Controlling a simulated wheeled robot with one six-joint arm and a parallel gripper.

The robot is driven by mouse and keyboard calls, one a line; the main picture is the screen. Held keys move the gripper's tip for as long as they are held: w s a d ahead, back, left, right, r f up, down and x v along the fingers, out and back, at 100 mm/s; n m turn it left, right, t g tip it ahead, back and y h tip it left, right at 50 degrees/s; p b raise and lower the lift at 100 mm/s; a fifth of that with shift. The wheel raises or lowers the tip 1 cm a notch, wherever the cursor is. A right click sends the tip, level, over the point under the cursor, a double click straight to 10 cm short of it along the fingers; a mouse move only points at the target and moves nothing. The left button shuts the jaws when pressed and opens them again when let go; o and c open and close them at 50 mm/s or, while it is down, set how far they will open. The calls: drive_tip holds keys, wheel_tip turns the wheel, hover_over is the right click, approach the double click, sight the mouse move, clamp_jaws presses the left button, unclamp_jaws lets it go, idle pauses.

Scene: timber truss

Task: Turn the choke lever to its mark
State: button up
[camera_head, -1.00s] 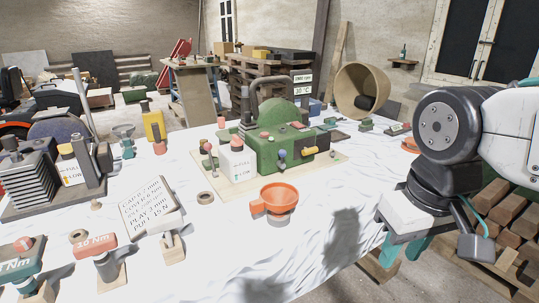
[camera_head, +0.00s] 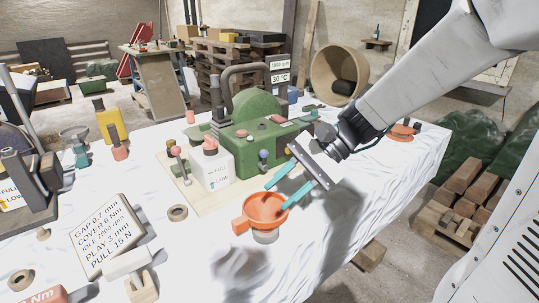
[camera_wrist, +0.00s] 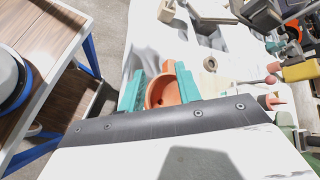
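The green engine-like machine (camera_head: 265,135) stands on a light board on the white-covered table. It carries a lever with a pink knob (camera_head: 175,152) at its left, a blue-grey knob (camera_head: 263,155) on its front and a yellow part (camera_head: 297,146) at its right. I cannot tell which one is the choke lever, and no mark is readable. My gripper (camera_head: 276,195) is open and empty, in front of the machine and over the orange funnel (camera_head: 265,209). In the wrist view its teal fingers (camera_wrist: 158,88) are apart, with the funnel (camera_wrist: 163,92) showing between them.
A white FULL/LOW container (camera_head: 212,168) stands at the machine's left. A ring (camera_head: 177,212) and a written notice block (camera_head: 108,238) lie left of the funnel. A large drum (camera_head: 340,72) is behind. The table right of the funnel is mostly clear.

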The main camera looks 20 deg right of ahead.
drive_tip(key=w+d+f+m+t+y, duration=0.1)
drive_tip(key=w+d+m+t+y, duration=0.1)
drive_tip(key=w+d+m+t, duration=0.3)
drive_tip(key=w+f+m+t+y, duration=0.1)
drive_tip(key=w+f+m+y, duration=0.15)
drive_tip(key=w, duration=0.45)
drive_tip(key=m+t+h, duration=0.1)
drive_tip(key=m+t, duration=0.5)
drive_tip(key=m, duration=0.1)
approach(263, 160)
wheel_tip(263, 160, up, 2)
drive_tip(key=shift+n, duration=0.25)
drive_tip(key=x, duration=0.7)
drive_tip(key=shift+w, duration=0.4)
drive_tip(key=c, duration=0.7)
